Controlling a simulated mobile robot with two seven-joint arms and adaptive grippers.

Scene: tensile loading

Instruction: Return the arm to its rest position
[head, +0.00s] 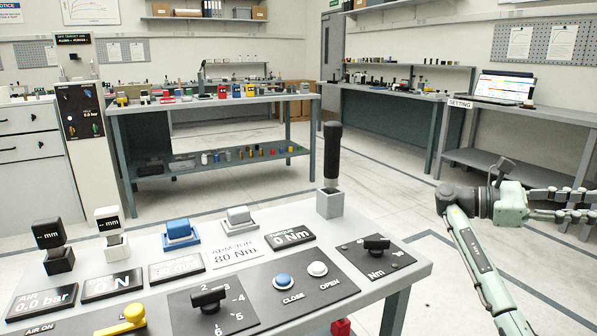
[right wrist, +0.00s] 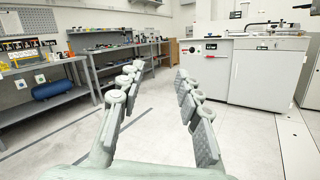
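My right arm (head: 478,262) comes in from the lower right in the head view, bent at the wrist. My right gripper (head: 580,204) points to the right edge of that view, beside the control table and clear of it. In the right wrist view, the right gripper (right wrist: 158,72) has its two fingers spread apart with nothing between them. My left arm and left gripper are not in view.
A control table (head: 415,268) with knobs, buttons and displays stands in front. A black-handled tool (head: 332,155) stands in a grey holder on it. A bench with a laptop (head: 503,88) is behind the right gripper. The floor (right wrist: 165,120) ahead of the gripper is clear.

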